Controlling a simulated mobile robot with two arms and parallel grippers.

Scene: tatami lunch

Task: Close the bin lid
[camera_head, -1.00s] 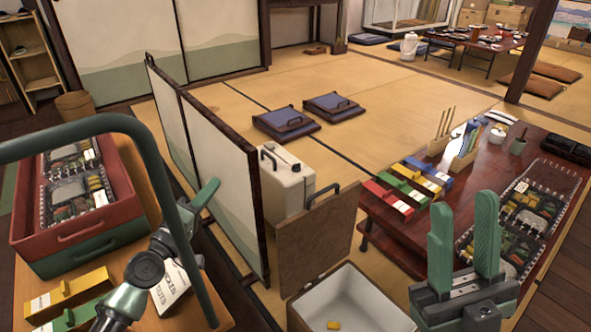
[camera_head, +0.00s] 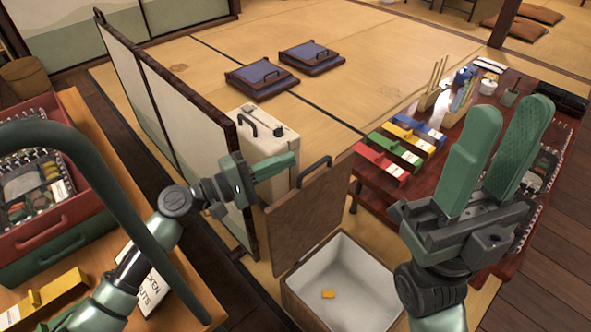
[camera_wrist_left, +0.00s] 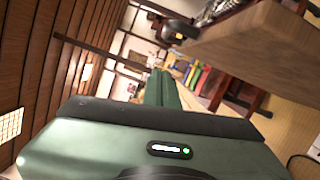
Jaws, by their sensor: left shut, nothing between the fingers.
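The bin (camera_head: 341,283) stands on the floor, white inside, with a small yellow piece (camera_head: 328,295) on its bottom. Its brown wooden lid (camera_head: 306,222) stands upright, open, along the bin's far left side, with a dark handle (camera_head: 314,174) at the top. My left gripper (camera_head: 276,168) is shut and empty, behind and left of the lid's upper edge, near the handle; I cannot tell if it touches. In the left wrist view, a brown wooden panel, apparently the lid (camera_wrist_left: 262,45), is close at upper right. My right gripper (camera_head: 497,155) is open and empty, right of the bin.
A folding screen (camera_head: 185,110) and a white container (camera_head: 265,140) stand behind the lid. A low red table (camera_head: 372,186) with coloured boxes is at right. A side table (camera_head: 65,268) with stacked crates (camera_head: 55,238) is at left.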

